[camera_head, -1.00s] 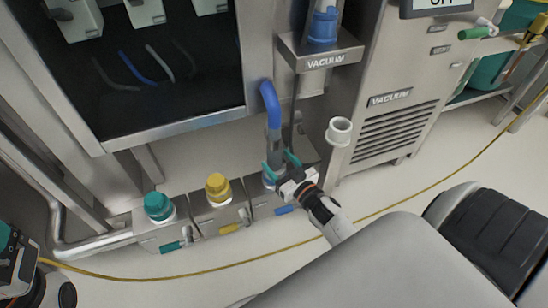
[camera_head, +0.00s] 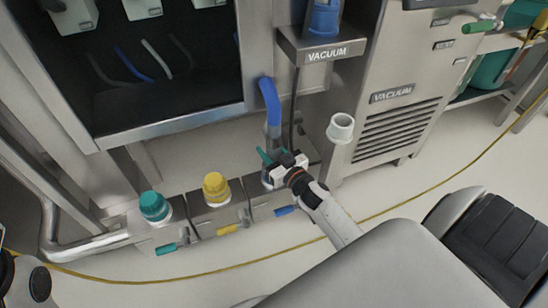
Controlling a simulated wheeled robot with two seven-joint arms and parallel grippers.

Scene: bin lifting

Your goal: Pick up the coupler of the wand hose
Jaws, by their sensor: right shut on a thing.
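The blue wand hose (camera_head: 269,100) hangs in front of the cabinet and runs down into a grey coupler (camera_head: 273,130). The coupler's lower end is at the rightmost of three floor-level ports, by the blue handle (camera_head: 285,211). My right gripper (camera_head: 272,157), with teal fingers, is shut on the lower part of the coupler. Its fingers and wrist hide that lower end and most of the port, so I cannot tell whether the coupler is seated or lifted. My left gripper is not in view; only part of my left arm shows at the lower left edge.
Ports with a teal cap (camera_head: 153,207) and a yellow cap (camera_head: 215,188) stand to the left. A white cup-like fitting (camera_head: 340,128) sticks out close to the right of my gripper. A vacuum holder (camera_head: 322,46) is above. A yellow hose (camera_head: 170,276) crosses the open floor.

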